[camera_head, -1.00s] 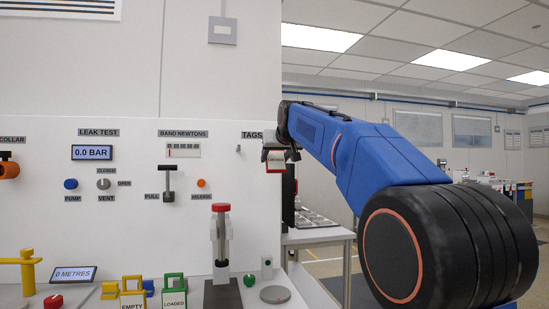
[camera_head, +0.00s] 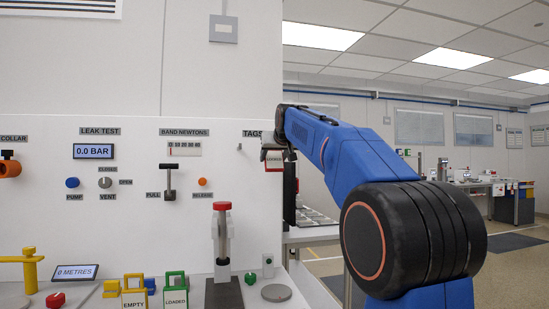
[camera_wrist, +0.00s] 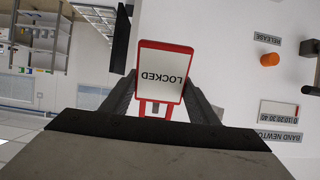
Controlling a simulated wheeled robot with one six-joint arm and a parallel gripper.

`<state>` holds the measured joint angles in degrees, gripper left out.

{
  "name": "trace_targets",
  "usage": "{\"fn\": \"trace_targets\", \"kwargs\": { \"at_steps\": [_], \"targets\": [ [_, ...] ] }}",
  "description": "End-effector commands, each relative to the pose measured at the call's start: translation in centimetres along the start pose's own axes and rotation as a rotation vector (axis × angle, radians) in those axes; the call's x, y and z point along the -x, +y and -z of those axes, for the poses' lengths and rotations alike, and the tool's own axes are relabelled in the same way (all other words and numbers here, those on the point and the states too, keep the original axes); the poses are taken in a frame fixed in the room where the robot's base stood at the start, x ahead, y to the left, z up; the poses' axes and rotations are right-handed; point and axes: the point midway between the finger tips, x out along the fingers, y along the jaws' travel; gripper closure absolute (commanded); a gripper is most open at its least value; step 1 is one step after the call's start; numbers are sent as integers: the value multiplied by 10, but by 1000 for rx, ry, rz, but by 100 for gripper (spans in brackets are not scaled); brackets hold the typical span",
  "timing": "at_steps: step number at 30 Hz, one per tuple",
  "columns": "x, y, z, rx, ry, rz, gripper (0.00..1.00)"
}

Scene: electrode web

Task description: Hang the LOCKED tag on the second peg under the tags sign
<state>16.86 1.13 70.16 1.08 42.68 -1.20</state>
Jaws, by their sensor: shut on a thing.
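The LOCKED tag (camera_wrist: 162,72) is a white plate with a red frame, seen upside down in the wrist view. My gripper (camera_wrist: 162,104) is shut on it at its red end. In the head view the tag (camera_head: 274,162) hangs below my gripper (camera_head: 273,151), near the panel's right edge. The tags sign (camera_head: 252,134) is at the panel's right edge, partly cut off by my arm. One small peg (camera_head: 239,147) shows under the sign, left of my gripper. Any other peg is hidden behind my gripper or arm.
The panel carries a pull handle (camera_head: 170,182) and an orange release button (camera_head: 203,196). On the bench below stand a red-topped clamp (camera_head: 222,240), a green LOADED tag (camera_head: 175,290) and a yellow EMPTY tag (camera_head: 134,292). Open room lies right of the panel.

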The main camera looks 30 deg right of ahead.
Motion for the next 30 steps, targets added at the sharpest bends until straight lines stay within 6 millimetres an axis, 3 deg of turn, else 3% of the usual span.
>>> {"fn": "trace_targets", "kwargs": {
  "at_steps": [18,30],
  "targets": [
    [-29,0,10,0,0,0,71],
    [-44,0,5,0,-1,0,71]
  ]
}}
